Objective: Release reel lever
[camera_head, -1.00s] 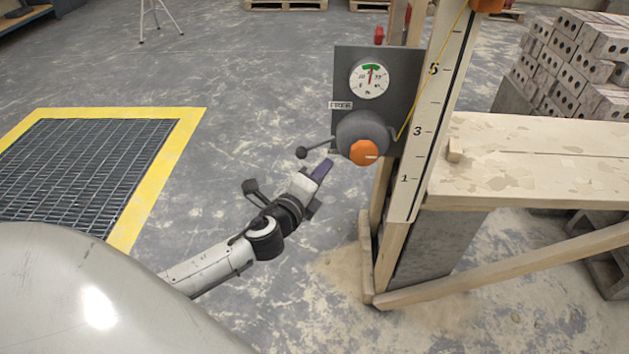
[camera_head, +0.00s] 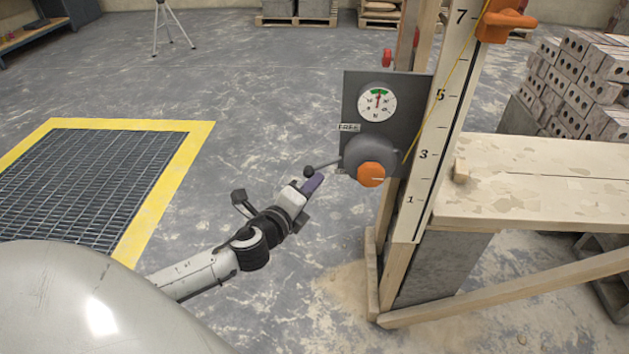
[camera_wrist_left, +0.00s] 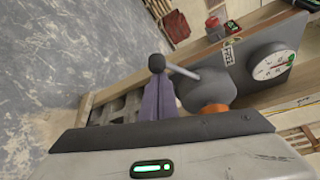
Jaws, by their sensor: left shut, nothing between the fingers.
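In the left wrist view the lever knob (camera_wrist_left: 157,63) shows right at the tips of the shut fingers (camera_wrist_left: 158,95). I cannot tell whether they touch. My right gripper is not in view.
A dial gauge (camera_head: 377,104) sits above the reel on the dark panel. The numbered post (camera_head: 424,170) and wooden bench (camera_head: 540,185) stand to the right. A yellow-edged floor grate (camera_head: 80,180) lies left. Open floor lies between.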

